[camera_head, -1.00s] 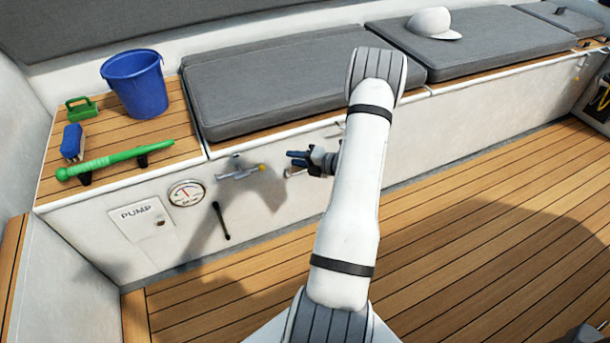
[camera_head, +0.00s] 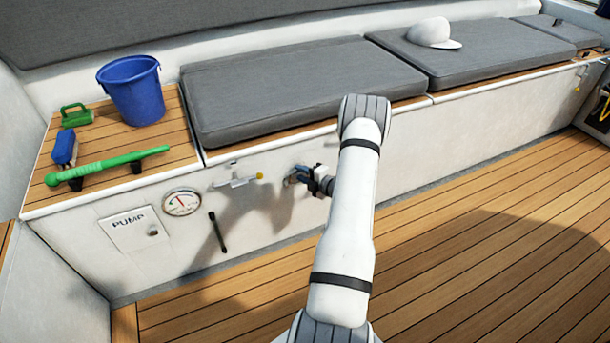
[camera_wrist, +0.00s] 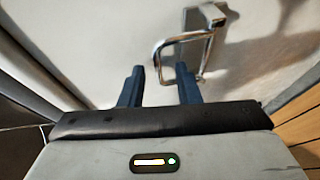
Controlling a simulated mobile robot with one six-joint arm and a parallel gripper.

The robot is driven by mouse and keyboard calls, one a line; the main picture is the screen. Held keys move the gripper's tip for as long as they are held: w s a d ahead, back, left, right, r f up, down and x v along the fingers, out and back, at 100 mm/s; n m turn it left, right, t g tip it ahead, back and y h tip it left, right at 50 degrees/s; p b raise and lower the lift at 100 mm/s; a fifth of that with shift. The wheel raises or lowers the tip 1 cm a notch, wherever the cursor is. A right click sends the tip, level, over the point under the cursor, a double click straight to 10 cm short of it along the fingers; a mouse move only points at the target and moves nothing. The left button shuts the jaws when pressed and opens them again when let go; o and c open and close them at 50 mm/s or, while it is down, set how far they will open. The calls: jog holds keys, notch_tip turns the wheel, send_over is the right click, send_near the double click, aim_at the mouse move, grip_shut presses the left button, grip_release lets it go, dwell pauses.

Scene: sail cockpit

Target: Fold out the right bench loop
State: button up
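A chrome loop (camera_wrist: 184,42) hangs from a bracket (camera_wrist: 212,13) on the white bench front in the wrist view. My gripper (camera_wrist: 160,76) is open, its two dark blue fingers pointing at the bench front. The loop's left end shows between the fingertips, and the right finger overlaps the loop's open middle. I cannot tell whether either finger touches it. In the head view my gripper (camera_head: 299,177) is close to the bench front (camera_head: 415,143), and the loop there is mostly hidden behind it.
Left of my gripper are a wall fitting with a yellow tip (camera_head: 236,182), a black lever (camera_head: 217,231), a gauge (camera_head: 182,202) and a pump panel (camera_head: 130,229). A blue bucket (camera_head: 132,92) and green pole (camera_head: 108,166) are on the bench top. The wooden floor (camera_head: 480,220) is clear.

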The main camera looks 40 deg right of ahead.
jog(key=shift+c, duration=0.4)
grip_shut()
jog(key=s+f+n+t+y+b, duration=0.1)
jog(key=t+b, duration=0.1)
jog(key=b, duration=0.1)
jog(key=s+f+n+t+b, duration=0.1)
jog(key=t+b, duration=0.2)
jog(key=s+a+f+n+t+y+b, duration=0.1)
jog(key=n+t+b, duration=0.1)
jog(key=b, duration=0.1)
jog(key=shift+s+f+t+y, duration=0.15)
jog(key=shift+f+t+y, duration=0.1)
jog(key=shift+t+y, duration=0.05)
dwell(0.4)
